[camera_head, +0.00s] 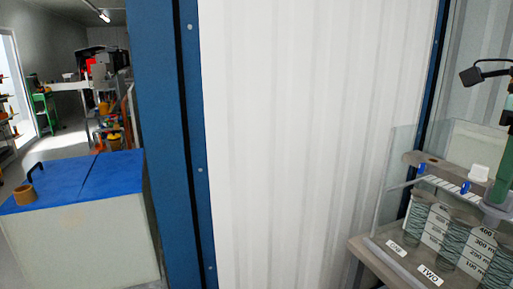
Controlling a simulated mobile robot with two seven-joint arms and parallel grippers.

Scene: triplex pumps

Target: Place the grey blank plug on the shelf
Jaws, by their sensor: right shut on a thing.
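I cannot make out the grey blank plug anywhere in this view. Neither of my grippers can be made out, so what they hold does not show. I cannot tell which surface is the shelf the task names. A grey-brown bench (362,246) stands at the right edge, with a clear-sided rack holding several ribbed containers (419,222) with white labels. A small white block (480,172) sits on top of the rack, beside a dark green upright part (503,175) cut off by the picture edge.
A white corrugated wall panel (310,140) with a blue post (165,130) fills the middle. A black lamp-like head (471,77) hangs at upper right.

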